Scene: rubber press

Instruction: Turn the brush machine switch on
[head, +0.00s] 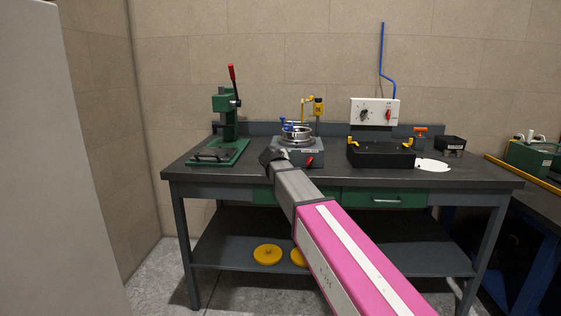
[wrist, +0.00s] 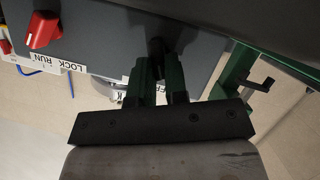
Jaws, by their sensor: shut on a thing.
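A grey machine (head: 306,156) with a round metal bowl on top stands mid-bench; I take it as the brush machine. A red knob (head: 310,161) is on its front right. The knob (wrist: 43,30) shows at upper left in the wrist view, beside an upside-down "LOCK RUN" label. My gripper (head: 267,157) is at the machine's front left corner in the head view. In the wrist view its green fingers (wrist: 160,60) are shut on a small dark switch knob (wrist: 155,46) on the grey front face. The fingers partly hide that knob, and its turned position is unclear.
A green hand press (head: 228,120) with a red-tipped lever stands left on the bench (head: 400,176). A white wall panel (head: 375,111) has a black and a red control. A black tray (head: 380,156) is right of the machine. Yellow discs (head: 267,254) lie on the lower shelf.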

